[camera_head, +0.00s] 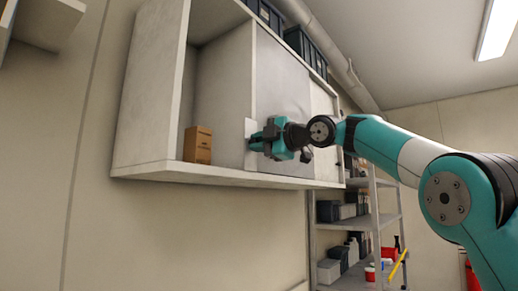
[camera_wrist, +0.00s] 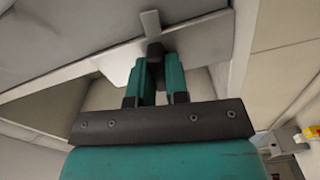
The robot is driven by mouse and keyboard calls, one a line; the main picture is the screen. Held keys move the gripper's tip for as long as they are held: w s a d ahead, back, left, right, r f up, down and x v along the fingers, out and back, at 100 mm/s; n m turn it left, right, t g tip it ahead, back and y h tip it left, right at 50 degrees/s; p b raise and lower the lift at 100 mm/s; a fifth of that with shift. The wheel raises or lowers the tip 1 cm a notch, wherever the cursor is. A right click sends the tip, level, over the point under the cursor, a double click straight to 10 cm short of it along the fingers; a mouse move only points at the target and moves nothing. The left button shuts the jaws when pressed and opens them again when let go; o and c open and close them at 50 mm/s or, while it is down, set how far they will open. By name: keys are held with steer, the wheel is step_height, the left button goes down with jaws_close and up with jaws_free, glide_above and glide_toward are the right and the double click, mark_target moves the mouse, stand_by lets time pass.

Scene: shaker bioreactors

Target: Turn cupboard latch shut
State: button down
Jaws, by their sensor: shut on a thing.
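The wall cupboard (camera_head: 146,170) has an open compartment at the left and a grey door panel (camera_head: 283,85) to its right. My gripper (camera_head: 258,140) is at the left edge of this panel, by a pale upright plate (camera_head: 250,130). In the wrist view, my gripper (camera_wrist: 156,70) has its two teal fingers close together, shut on a small dark latch knob (camera_wrist: 154,50). A short pale tab (camera_wrist: 150,22) extends from the knob across a panel seam. In the head view the gripper hides the latch.
A brown box (camera_head: 198,145) stands in the open compartment. Dark crates (camera_head: 305,50) sit on top of the cupboard. A metal shelf rack (camera_head: 375,205) with bins and bottles stands at the back right, behind my arm.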

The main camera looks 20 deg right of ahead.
steer(key=shift+f+n+b, duration=0.15)
steer(key=shift+n+b, duration=0.15)
steer(key=shift+n, duration=0.6)
steer(key=c, duration=1.1)
jaws_free()
steer(key=shift+s, duration=0.1)
steer(key=b+v, duration=0.5)
steer(key=v, duration=1.2)
steer(key=shift+s+d, duration=0.1)
